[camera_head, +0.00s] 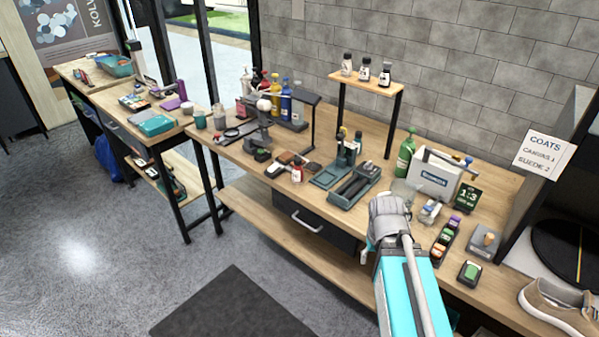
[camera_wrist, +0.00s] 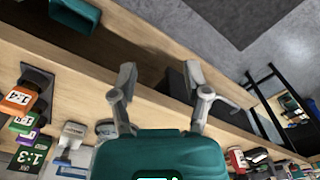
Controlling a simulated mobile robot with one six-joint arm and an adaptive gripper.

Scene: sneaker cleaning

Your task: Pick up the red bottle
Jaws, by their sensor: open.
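A red and white thing (camera_wrist: 238,159) at the lower right of the wrist view may be this bottle. Another red bottle (camera_head: 274,86) stands in the group of bottles at the back left of the bench. My gripper (camera_wrist: 160,78) is open in the wrist view, with nothing between its fingers and the bench's front edge below them. In the head view my arm hides most of it, to the right of the small red bottle.
A small shelf (camera_head: 367,84) holds several bottles. A sneaker (camera_head: 560,305) is at lower right. The floor in front is clear.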

